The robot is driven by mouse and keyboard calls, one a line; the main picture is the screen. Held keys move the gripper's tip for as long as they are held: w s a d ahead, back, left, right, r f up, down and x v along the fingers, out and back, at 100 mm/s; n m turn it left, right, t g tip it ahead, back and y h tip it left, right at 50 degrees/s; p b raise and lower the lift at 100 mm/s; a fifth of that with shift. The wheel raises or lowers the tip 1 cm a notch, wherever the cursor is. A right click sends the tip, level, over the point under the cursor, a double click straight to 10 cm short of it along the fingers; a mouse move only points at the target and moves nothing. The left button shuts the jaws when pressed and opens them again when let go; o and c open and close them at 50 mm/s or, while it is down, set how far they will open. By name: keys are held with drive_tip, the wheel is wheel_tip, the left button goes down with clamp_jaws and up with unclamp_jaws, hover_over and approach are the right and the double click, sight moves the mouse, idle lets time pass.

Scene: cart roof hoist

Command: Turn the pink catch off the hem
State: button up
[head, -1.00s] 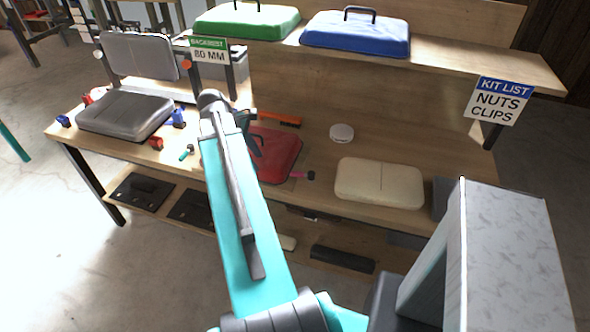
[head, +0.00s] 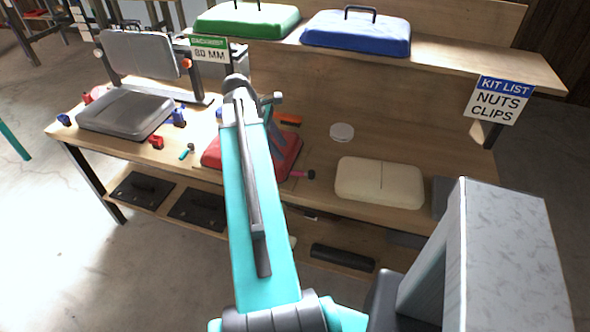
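The pink catch (head: 298,174), with a dark round end, lies at the right front edge of a red pad (head: 287,148) on the bench. Whether it overlaps the pad's hem is too small to tell. My arm crosses in front of the pad and hides its middle. My gripper (head: 272,99) is at the far end of the arm, above the back of the red pad, up and left of the catch and apart from it. Its fingers are mostly hidden behind the arm, so I cannot see whether they are open or hold anything.
A cream pad (head: 379,182) and a white disc (head: 342,132) are to the right. An orange bar (head: 289,120) lies behind the red pad. A grey seat (head: 125,113) and small coloured parts stand left. The shelf with green (head: 246,20) and blue (head: 356,33) pads overhangs the back.

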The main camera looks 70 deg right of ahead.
sight(297, 172)
drive_tip(key=shift+p+x, duration=1.4)
drive_tip(key=shift+x, duration=5.15)
clamp_jaws()
